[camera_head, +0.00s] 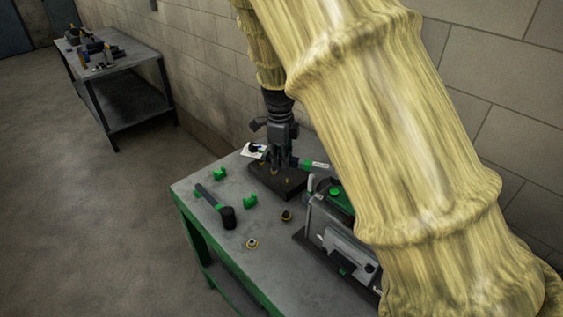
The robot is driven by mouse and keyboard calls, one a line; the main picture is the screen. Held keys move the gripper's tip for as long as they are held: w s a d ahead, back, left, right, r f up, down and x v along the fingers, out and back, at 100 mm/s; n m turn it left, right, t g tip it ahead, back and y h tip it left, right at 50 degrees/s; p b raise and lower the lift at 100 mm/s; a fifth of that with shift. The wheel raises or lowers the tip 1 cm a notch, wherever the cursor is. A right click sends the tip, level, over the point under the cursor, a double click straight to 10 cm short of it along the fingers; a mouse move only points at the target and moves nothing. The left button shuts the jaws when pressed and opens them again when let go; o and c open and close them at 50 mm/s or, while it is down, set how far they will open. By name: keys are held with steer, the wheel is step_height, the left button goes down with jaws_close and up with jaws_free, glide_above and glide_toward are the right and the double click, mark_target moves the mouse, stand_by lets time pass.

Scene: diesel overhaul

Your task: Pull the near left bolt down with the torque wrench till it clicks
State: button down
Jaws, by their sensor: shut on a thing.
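My gripper (280,160) points down over a dark block (292,194) on the bench, near the wall. It is shut on what looks like the torque wrench (309,165); a green part with a pale end shows just right of the fingers. Most of the wrench is hidden by the gripper and the arm. Small brass-coloured bolts (287,183) show on the block's top, close beneath the gripper. I cannot tell which is the near left bolt, or whether the wrench sits on it.
A grey machine (340,235) stands at right, partly behind my arm. Another bench (125,55) stands far left.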

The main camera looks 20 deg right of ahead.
steer(key=shift+r, duration=0.4)
steer(key=shift+r, duration=3)
steer(key=shift+s, duration=0.1)
